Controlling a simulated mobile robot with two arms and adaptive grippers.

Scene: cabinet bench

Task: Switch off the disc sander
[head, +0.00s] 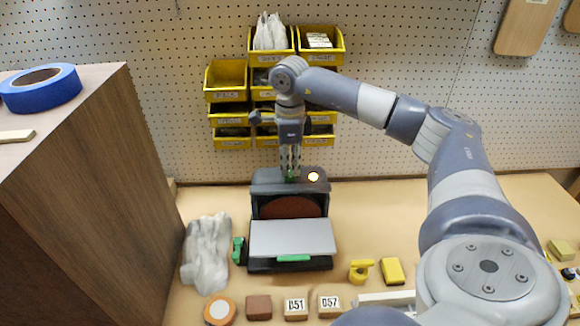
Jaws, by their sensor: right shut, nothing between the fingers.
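The disc sander (262,180) stands on the bench at the middle of the head view. It has a dark housing, a brown disc (290,207) and a grey work table (291,238) in front. A bright, pale yellow light (313,176) shows on top of the housing. My right gripper (290,172) points down at the top of the housing, left of the light. Its fingers are shut and empty. A small green part shows at the fingertips; the fingers hide most of it, and I cannot tell if they touch it. My left gripper is out of view.
A crumpled pale bag (207,254) and a wooden cabinet (92,180) stand left of the sander. Yellow bins (226,82) hang on the pegboard behind. Marked blocks (296,307), an orange tape roll (220,310) and yellow items (392,271) lie in front.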

